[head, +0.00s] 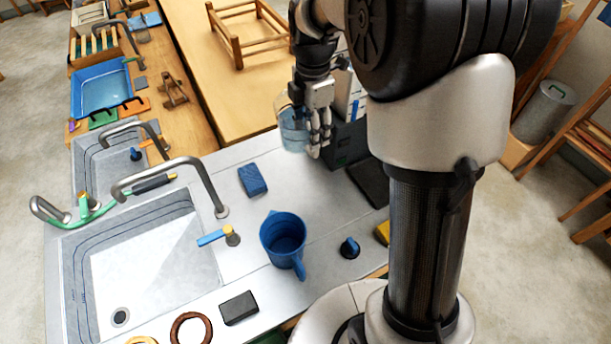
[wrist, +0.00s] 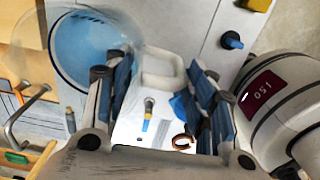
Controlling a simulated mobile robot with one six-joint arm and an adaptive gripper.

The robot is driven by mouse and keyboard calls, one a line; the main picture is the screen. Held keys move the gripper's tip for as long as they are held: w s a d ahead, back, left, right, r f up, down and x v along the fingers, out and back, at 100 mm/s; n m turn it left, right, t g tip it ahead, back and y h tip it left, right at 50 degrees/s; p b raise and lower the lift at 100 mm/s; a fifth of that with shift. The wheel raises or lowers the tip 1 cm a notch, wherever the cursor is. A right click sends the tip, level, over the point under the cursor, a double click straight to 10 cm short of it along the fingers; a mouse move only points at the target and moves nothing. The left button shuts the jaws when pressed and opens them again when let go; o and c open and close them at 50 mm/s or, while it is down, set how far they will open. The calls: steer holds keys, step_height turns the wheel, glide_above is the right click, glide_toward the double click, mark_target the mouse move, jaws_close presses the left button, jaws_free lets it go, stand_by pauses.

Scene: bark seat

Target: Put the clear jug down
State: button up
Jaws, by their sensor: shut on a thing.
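The clear jug (head: 291,128) is see-through and looks bluish. In the head view it is at the far end of the metal counter, just left of my gripper (head: 318,146). In the wrist view the jug (wrist: 88,48) fills the upper left, and its pale handle (wrist: 160,70) lies between the fingers of my gripper (wrist: 152,82). My gripper is shut on the jug by its handle. The jug looks roughly upright. My fingers hide part of it, and I cannot tell whether its base touches the counter.
A blue jug (head: 283,243), a blue sponge (head: 253,180), a blue-topped knob (head: 349,247) and a dark block (head: 239,308) are on the counter (head: 235,240). A sink (head: 150,265) with a curved tap is left. Dark boxes (head: 350,143) stand right of my gripper. Bare counter lies around the sponge.

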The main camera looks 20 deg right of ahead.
step_height(320, 180, down, 18)
steer(key=b, duration=0.4)
steer(key=shift+r, duration=0.2)
steer(key=shift+w+f, duration=0.1)
steer(key=o, duration=1.3)
steer(key=shift+c, duration=0.2)
step_height(320, 180, up, 12)
steer(key=p, duration=0.3)
steer(key=s+a+r+m+t, duration=0.2)
steer(key=s+r+m, duration=0.65)
steer(key=r, duration=0.25)
steer(key=s+r+m+t, duration=0.2)
steer(key=s+m, duration=0.9)
steer(key=s, duration=0.6)
steer(key=shift+a+r+m+t, duration=0.3)
steer(key=shift+a+r+m, duration=0.05)
steer(key=shift+a+r, duration=0.15)
